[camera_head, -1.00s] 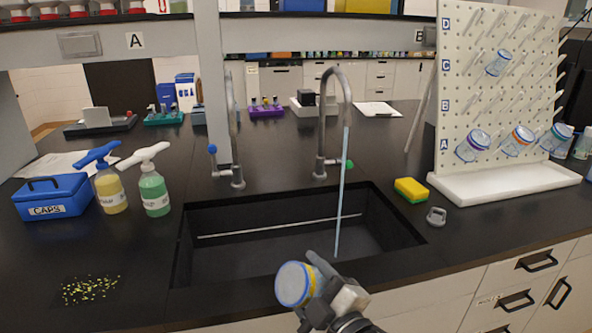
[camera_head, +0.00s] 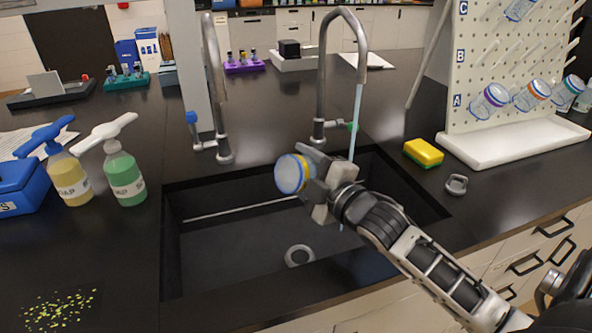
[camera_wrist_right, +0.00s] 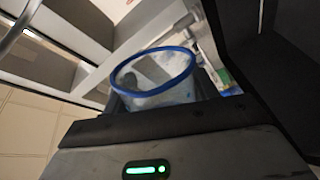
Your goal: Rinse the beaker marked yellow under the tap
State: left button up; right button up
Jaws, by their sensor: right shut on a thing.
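The beaker marked yellow (camera_head: 293,174) is clear, with a blue rim and a yellow band. It is tilted on its side above the sink (camera_head: 172,245). My right gripper (camera_head: 320,172) is shut on it. In the right wrist view the beaker's open blue rim (camera_wrist_right: 152,70) stands beyond the gripper. The right tap (camera_head: 322,75), with a green knob, runs a thin water stream (camera_head: 357,105). In the head view the beaker is left of this stream; my gripper hides part of the stream. My left gripper is not in view.
The left tap (camera_head: 215,90) has a blue knob and shows no water. Soap bottles (camera_head: 126,180) stand left of the sink. A yellow sponge (camera_head: 423,153) and a small grey object (camera_head: 456,184) lie to its right, before a pegboard rack (camera_head: 500,70) with beakers.

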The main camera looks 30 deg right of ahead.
jog(key=n+b, duration=0.1)
jog(key=f+n+b, duration=0.1)
jog(key=n, duration=0.1)
jog(key=shift+s, duration=0.1)
jog(key=n+b, duration=0.2)
jog(key=shift+f+n, duration=0.2)
jog(key=shift+n, duration=0.1)
jog(key=n+b, duration=0.3)
jog(key=n, duration=0.2)
jog(key=shift+f+n, duration=0.1)
jog(key=shift+n, duration=0.3)
jog(key=shift+d+r+n+p, duration=0.1)
jog(key=shift+r+n+p, duration=0.5)
jog(key=shift+n+p, duration=0.45)
jog(key=n+p, duration=0.1)
jog(key=n, duration=0.5)
jog(key=shift+d+n, duration=0.1)
jog(key=shift+n, duration=0.15)
jog(key=shift+d+f+n+p, duration=0.15)
jog(key=shift+n+p, duration=0.4)
jog(key=shift+n, duration=0.55)
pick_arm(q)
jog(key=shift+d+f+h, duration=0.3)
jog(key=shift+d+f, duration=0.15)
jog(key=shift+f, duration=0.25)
pick_arm(e)
jog(key=shift+f+n, duration=0.1)
jog(key=shift+n, duration=0.2)
